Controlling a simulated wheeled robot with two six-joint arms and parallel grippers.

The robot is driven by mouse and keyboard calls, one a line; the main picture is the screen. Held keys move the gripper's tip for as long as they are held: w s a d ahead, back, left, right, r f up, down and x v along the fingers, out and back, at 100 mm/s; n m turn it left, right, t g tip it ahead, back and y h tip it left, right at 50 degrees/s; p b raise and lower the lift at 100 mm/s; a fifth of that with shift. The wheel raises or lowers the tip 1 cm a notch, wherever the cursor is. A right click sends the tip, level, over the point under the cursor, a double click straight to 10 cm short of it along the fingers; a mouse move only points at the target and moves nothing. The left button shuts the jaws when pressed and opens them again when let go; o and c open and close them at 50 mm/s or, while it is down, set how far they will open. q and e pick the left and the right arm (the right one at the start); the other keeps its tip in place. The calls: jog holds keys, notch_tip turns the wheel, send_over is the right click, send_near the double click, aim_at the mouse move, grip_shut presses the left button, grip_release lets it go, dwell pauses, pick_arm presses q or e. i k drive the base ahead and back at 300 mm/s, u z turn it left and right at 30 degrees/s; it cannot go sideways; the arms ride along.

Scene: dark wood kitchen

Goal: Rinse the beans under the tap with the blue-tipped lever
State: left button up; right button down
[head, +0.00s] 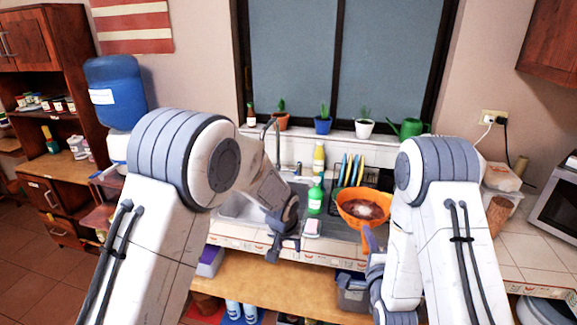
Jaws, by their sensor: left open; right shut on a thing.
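An orange bowl (348,216) with brown beans (362,208) inside is right of the sink, in front of the dish rack. My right gripper (369,242) is at the bowl's near rim and shut on it; my arm hides part of the hold. The sink (232,207) is partly hidden behind my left arm. A thin curved tap (277,135) rises behind it. My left gripper (285,250) is open and empty, low in front of the counter's front edge.
A green soap bottle (315,196) and a small pinkish-white block (312,227) stand between sink and bowl. A yellow bottle (319,158) and a rack with plates (350,170) are behind. Potted plants line the windowsill. The right counter (535,240) has clear room.

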aim_at(299, 164)
jog(key=z, duration=0.05)
jog(key=i, duration=1.9)
